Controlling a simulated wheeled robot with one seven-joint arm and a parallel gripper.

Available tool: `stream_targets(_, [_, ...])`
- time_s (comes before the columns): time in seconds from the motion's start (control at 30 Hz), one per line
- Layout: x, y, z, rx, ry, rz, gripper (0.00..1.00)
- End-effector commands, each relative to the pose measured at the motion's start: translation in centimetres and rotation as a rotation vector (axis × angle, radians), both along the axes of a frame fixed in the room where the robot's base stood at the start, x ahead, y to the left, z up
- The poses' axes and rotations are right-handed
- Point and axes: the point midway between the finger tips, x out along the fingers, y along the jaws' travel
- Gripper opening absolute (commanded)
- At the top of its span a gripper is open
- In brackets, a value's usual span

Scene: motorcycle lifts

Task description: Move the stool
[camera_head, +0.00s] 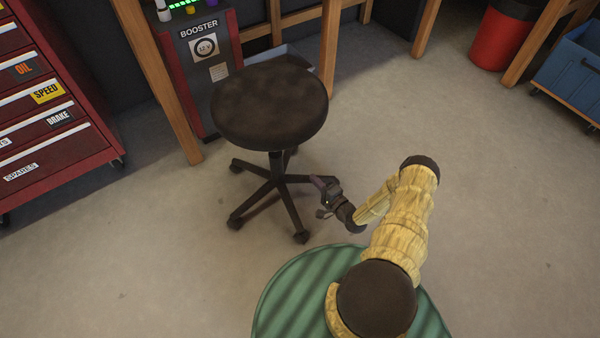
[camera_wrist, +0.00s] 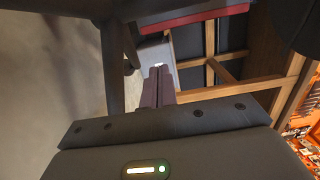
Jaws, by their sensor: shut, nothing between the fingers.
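The stool (camera_head: 270,105) has a round dark seat, a short black column and a wheeled star base (camera_head: 268,192). It stands upright on the concrete floor, left of centre in the head view. My gripper (camera_head: 318,181) is low, at the right side of the stool, near the column and base legs. I cannot tell if it touches them. In the wrist view, its purple fingers (camera_wrist: 158,86) are together with nothing between them. A dark stool part (camera_wrist: 113,65) shows left of the fingers, and a dark rounded edge, probably the seat, shows at the upper right.
A red drawer cabinet (camera_head: 50,110) stands at the left. A booster unit (camera_head: 205,60) and wooden bench legs (camera_head: 330,40) are behind the stool. A red bin (camera_head: 497,38) and blue cart (camera_head: 572,70) are at the upper right. Floor is clear at the left front and right.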

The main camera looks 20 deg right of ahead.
Motion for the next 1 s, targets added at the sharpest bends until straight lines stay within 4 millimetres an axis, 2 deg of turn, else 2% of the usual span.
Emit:
stream_targets(0.17, [2.0, 1.0, -0.3, 0.0, -0.002, 0.004, 0.0])
stream_targets(0.6, [9.2, 4.0, -0.4, -0.001, -0.003, 0.006, 0.0])
stream_targets(0.8, [8.4, 7.0, -0.3, 0.003, 0.001, 0.006, 0.0])
stream_targets(1.0, [8.3, 7.8, 0.0, 0.0, 0.0, 0.004, 0.0])
